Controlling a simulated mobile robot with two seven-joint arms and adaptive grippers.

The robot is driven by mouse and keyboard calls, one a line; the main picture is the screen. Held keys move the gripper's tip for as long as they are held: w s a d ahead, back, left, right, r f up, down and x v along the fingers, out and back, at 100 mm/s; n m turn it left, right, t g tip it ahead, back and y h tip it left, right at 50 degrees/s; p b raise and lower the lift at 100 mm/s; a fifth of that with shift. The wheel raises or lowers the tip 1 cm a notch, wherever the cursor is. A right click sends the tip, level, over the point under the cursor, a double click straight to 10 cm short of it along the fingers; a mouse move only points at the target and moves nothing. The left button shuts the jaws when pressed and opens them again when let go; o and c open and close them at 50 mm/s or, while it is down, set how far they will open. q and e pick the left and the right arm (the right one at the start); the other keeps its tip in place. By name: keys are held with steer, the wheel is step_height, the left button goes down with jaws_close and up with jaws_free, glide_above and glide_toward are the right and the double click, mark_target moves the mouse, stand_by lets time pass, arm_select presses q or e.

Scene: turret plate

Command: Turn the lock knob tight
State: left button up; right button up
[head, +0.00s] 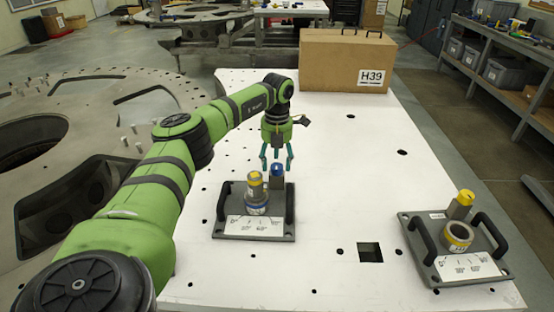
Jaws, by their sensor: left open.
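My left gripper (277,158) is open, fingers pointing down, above and just behind the left fixture plate (230,226). On that plate stand a metal cylinder with a yellow top (255,189) and a blue-topped knob (277,170). The gripper's fingers are close over the blue knob; I cannot tell whether they touch it. A second plate (430,255) lies at the right of the table, with a yellow knob (462,204) and an open yellow-rimmed ring (457,236). Which one is the lock knob I cannot tell. My right gripper is out of view.
The white table (330,200) has scattered small holes and a square opening (370,252) between the plates. A cardboard box (347,62) marked H39 stands at the table's back. Both plates have raised black handles. The table's middle is otherwise clear.

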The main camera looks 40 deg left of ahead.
arm_select(q)
steer(key=shift+f, duration=0.7)
steer(key=c, duration=1.1)
steer(key=shift+c, duration=0.2)
